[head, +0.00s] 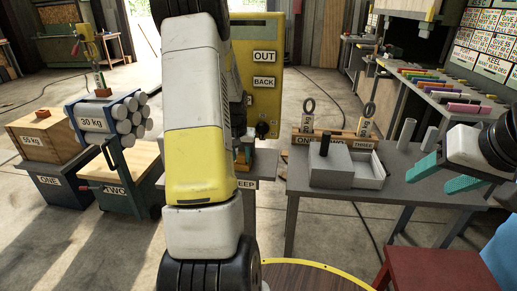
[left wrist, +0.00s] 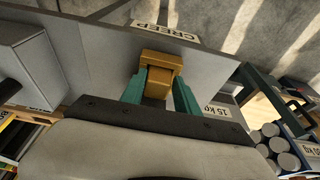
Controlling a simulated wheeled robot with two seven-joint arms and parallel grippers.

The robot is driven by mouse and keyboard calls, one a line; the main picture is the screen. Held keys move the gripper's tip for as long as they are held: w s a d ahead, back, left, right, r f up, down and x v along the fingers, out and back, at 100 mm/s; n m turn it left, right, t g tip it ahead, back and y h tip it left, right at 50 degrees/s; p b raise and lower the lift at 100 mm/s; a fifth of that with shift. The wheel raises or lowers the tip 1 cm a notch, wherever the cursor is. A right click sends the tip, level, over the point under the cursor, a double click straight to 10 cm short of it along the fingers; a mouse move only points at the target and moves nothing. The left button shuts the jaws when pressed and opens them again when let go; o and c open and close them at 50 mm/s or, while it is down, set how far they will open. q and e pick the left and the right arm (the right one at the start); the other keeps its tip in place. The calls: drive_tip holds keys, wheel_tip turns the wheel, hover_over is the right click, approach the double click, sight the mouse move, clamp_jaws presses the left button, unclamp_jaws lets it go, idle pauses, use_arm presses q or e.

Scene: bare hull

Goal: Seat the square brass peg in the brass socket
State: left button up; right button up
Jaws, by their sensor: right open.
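A brass block, which I take for the square peg (left wrist: 157,88), sits between the teal fingers of my left gripper (left wrist: 159,92) in the left wrist view, with a finger against each side. A wider brass piece (left wrist: 162,60), likely the socket, shows directly beyond it on the grey table marked CREEP. The two overlap in this view, so I cannot tell how deep the peg sits. My right gripper (head: 446,175) is open and empty at the right.
A grey block with a black post (head: 325,165) and an open tray (head: 368,172) stand on the table right of the CREEP table (head: 262,172). A yellow panel (head: 262,95) stands behind. A red stool (head: 422,268) is at front right. Weights and carts stand left.

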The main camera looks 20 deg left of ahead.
use_arm(q)
drive_tip(key=shift+o, duration=0.2)
drive_tip(key=shift+s+d+f, duration=0.2)
drive_tip(key=shift+d+f, duration=0.1)
drive_tip(key=shift+f, duration=0.25)
drive_tip(key=shift+r, duration=0.2)
drive_tip(key=w+a+v, duration=0.1)
drive_tip(key=v, duration=1.2)
drive_tip(key=s+d+r+m+t+h, duration=0.2)
drive_tip(key=s+d+r, duration=0.8)
drive_tip(key=d, duration=0.3)
drive_tip(key=s+d+r+m+t+h, duration=0.1)
drive_tip(key=s+d+r, duration=0.1)
drive_tip(key=s+d, duration=0.6)
drive_tip(key=s, duration=0.4)
drive_tip(key=shift+w, duration=0.1)
